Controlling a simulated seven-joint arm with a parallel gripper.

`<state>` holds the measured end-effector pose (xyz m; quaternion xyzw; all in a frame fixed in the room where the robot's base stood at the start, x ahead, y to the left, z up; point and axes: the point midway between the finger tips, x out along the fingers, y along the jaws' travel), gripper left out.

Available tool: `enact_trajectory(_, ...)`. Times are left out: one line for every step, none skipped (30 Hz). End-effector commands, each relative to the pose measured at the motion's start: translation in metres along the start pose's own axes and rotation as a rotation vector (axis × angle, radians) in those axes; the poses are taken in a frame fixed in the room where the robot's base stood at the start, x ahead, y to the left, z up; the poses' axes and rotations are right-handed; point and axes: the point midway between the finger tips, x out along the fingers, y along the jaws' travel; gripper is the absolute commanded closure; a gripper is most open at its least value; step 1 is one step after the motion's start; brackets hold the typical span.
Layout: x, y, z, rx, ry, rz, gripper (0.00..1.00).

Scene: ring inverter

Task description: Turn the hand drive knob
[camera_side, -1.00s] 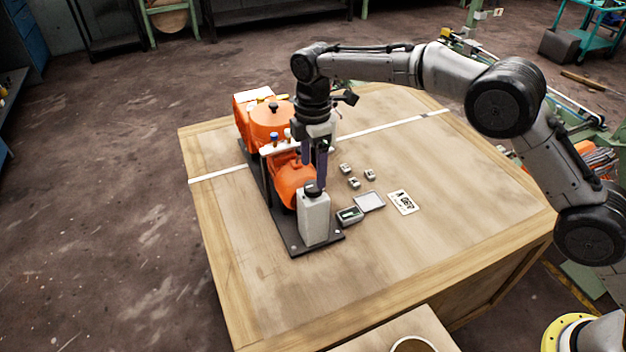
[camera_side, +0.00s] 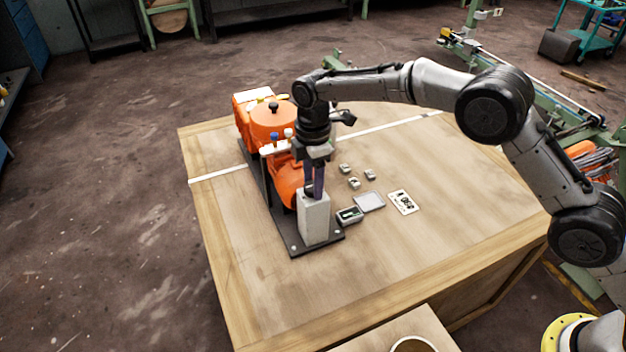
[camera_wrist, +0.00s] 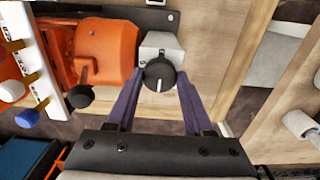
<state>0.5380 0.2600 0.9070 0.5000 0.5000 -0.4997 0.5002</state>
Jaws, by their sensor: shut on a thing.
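The hand drive knob (camera_wrist: 159,74) is a round black knob with a white pointer line, on top of a light grey block (camera_side: 314,222). In the wrist view the line runs roughly up and down the picture. My gripper (camera_wrist: 159,78) has one purple finger on each side of the knob and is shut on it. In the side view my gripper (camera_side: 313,188) points straight down over the block, and its fingers partly hide the knob.
The orange machine (camera_side: 288,182) stands right behind the block on the same dark base plate (camera_side: 290,243). A lever with a black ball (camera_wrist: 80,96) is near my fingers. A small open box (camera_side: 350,215), small grey cubes (camera_side: 354,183) and a printed card (camera_side: 402,202) lie to the right.

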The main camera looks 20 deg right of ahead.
Motion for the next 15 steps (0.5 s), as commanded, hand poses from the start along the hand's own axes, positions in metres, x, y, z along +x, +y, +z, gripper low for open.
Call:
enact_trajectory(-0.0002, -0.0002, 0.0000, 0.000, 0.000, -0.001, 0.79)
enact_trajectory(-0.0002, -0.0002, 0.0000, 0.000, 0.000, -0.001, 0.84)
enact_trajectory(-0.0003, -0.0002, 0.0000, 0.000, 0.000, -0.001, 0.92)
enact_trajectory(-0.0003, -0.0003, 0.0000, 0.000, 0.000, -0.001, 0.97)
enact_trajectory(-0.0003, -0.0003, 0.0000, 0.000, 0.000, -0.001, 1.00)
enact_trajectory(-0.0003, -0.0003, 0.0000, 0.000, 0.000, -0.001, 1.00)
enact_trajectory(-0.0003, -0.0003, 0.0000, 0.001, 0.000, -0.001, 1.00)
enact_trajectory(-0.0004, -0.0003, 0.0000, 0.002, 0.000, -0.001, 1.00)
enact_trajectory(-0.0004, -0.0003, 0.0000, 0.004, 0.000, -0.001, 1.00)
enact_trajectory(-0.0004, -0.0003, 0.0000, 0.007, 0.000, -0.001, 1.00)
enact_trajectory(-0.0005, -0.0003, 0.0000, 0.011, 0.000, -0.001, 1.00)
enact_trajectory(-0.0005, -0.0004, 0.0000, 0.019, 0.000, -0.001, 1.00)
enact_trajectory(-0.0005, -0.0004, 0.0000, 0.027, 0.000, -0.001, 1.00)
enact_trajectory(-0.0004, -0.0004, 0.0000, 0.036, 0.000, -0.002, 1.00)
enact_trajectory(-0.0003, -0.0005, 0.0001, 0.050, 0.000, -0.002, 1.00)
